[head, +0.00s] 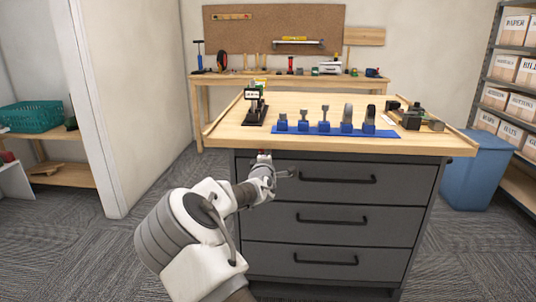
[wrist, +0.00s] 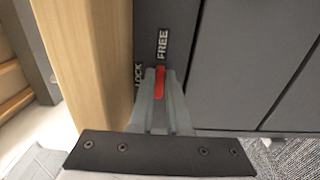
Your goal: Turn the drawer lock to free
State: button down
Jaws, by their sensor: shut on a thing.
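The drawer lock's red lever (wrist: 160,83) shows in the wrist view between my gripper's fingers (wrist: 161,75). My gripper is shut on the lever. The lever's visible end points up toward the white FREE label (wrist: 163,43). The LOCK label (wrist: 138,75) is to the left, partly hidden by a finger. The lever's lower part and pivot are hidden. In the head view my gripper (head: 264,160) is at the upper left corner of the dark grey drawer cabinet (head: 337,197), just below the wooden top. The drawers look closed.
The wooden benchtop (head: 300,102) overhangs the cabinet and holds a blue mat (head: 335,131) with several tools and a small stand (head: 255,112) near its left edge. A blue bin (head: 478,170) stands to the right. Carpeted floor is free at the left.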

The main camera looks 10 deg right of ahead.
dwell(0.4)
jog(key=c, duration=0.9)
grip_release()
jog(key=shift+s, duration=0.1)
jog(key=p+v, duration=0.4)
jog(key=v, duration=1.3)
jog(key=shift+s+a+p, duration=0.15)
jog(key=shift+p, duration=0.15)
